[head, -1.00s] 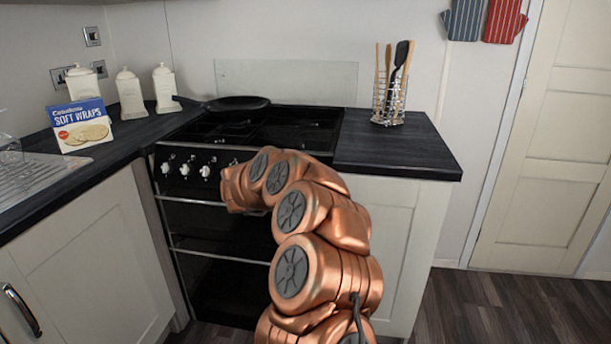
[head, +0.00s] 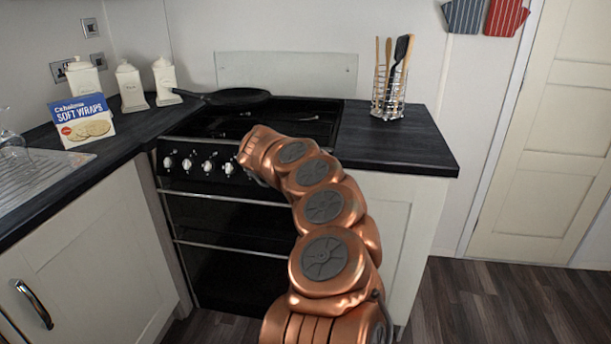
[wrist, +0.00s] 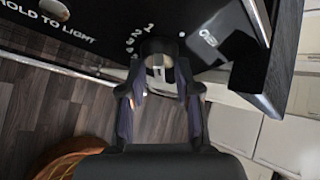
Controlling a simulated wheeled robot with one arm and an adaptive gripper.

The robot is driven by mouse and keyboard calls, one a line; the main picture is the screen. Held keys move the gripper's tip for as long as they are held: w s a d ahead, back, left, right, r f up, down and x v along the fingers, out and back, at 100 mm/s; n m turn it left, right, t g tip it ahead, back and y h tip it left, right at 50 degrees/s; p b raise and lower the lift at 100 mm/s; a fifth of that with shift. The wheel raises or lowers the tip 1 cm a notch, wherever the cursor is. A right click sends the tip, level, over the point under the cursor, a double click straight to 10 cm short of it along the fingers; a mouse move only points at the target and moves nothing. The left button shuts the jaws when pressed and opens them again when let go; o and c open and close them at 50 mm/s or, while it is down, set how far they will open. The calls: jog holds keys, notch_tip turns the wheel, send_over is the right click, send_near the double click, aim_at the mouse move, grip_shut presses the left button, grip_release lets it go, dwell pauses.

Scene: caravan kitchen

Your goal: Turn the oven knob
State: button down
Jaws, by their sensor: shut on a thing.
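The black oven (head: 225,235) stands in the corner unit, with a row of silver-white knobs (head: 207,167) along its front panel. In the wrist view, my gripper (wrist: 160,75) has its two fingers on either side of a round knob (wrist: 157,62) and is shut on it. Printed numbers curve beside this knob. Part of the knob is hidden by the fingers. In the head view my arm covers the right end of the panel, so the gripper and the held knob are hidden there.
A dark frying pan (head: 236,97) sits on the hob. A utensil rack (head: 388,92) stands on the right worktop (head: 400,145). A soft wraps box (head: 83,121) and white canisters (head: 131,88) are on the left. The floor at right is clear.

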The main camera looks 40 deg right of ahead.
jog(key=shift+w+a+m+t+y+b, duration=0.1)
jog(key=shift+m+t+y+b, duration=0.6)
jog(key=shift+m+b, duration=0.8)
jog(key=shift+w+a+m+t+y+b, duration=0.1)
jog(key=shift+m+t+y+b, duration=0.8)
jog(key=shift+m, duration=0.9)
jog(key=shift+b, duration=0.35)
jog(key=c, duration=0.8)
grip_release()
jog(key=v, duration=1.2)
jog(key=shift+w+d, duration=0.1)
jog(key=shift+w, duration=0.05)
jog(key=shift+r, duration=0.15)
